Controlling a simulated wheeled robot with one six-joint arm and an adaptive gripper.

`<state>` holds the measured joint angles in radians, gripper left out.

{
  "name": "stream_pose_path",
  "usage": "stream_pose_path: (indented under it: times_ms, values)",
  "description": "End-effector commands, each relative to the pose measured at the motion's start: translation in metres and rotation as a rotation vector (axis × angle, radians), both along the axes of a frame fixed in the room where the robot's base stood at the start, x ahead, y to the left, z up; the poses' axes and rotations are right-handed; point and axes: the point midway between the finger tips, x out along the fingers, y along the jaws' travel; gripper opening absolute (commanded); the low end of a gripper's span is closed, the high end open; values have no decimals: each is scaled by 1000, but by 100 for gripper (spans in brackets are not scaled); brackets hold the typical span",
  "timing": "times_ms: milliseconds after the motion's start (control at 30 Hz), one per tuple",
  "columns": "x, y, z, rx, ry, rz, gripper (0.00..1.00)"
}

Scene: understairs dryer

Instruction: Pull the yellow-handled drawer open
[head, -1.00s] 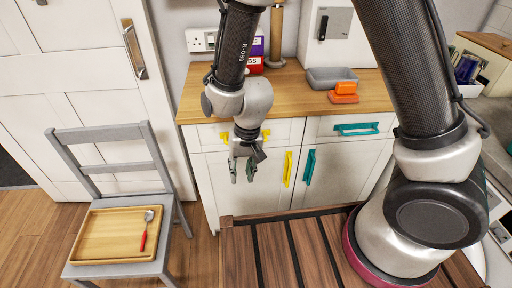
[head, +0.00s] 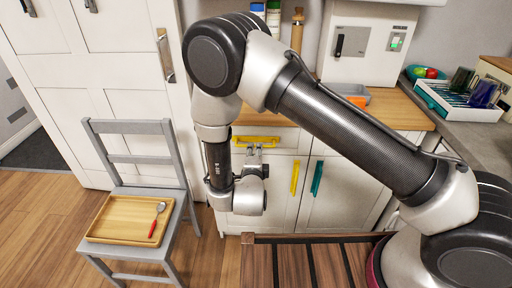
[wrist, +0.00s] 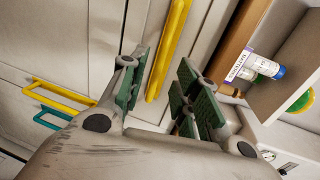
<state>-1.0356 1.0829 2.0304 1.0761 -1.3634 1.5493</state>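The yellow drawer handle (head: 256,139) is a horizontal bar on the left drawer front (head: 290,139), under the wooden counter. The drawer looks closed. My gripper (head: 254,153) is just in front of and below this handle in the head view, partly hidden by my arm. In the wrist view my gripper (wrist: 163,82) is open, with green-padded fingers apart. The yellow drawer handle (wrist: 169,48) runs through the gap between them in the picture. I see no contact, and cannot tell how deep the bar sits between the fingers.
Below are a yellow door handle (head: 294,177) and a teal door handle (head: 317,178). A grey chair (head: 134,184) at left carries a wooden tray (head: 100,225) with a red-handled spoon. A slatted wooden surface (head: 262,265) is in front. The counter holds a grey container (head: 352,91).

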Motion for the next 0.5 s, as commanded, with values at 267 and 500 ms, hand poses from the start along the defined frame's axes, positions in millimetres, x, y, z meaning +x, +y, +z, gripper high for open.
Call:
stream_pose_path:
  times_ms: [267, 500]
  values:
    - [44, -2, -9, -2, 2, -1, 31]
    - [55, -2, -11, -4, 2, 2, 31]
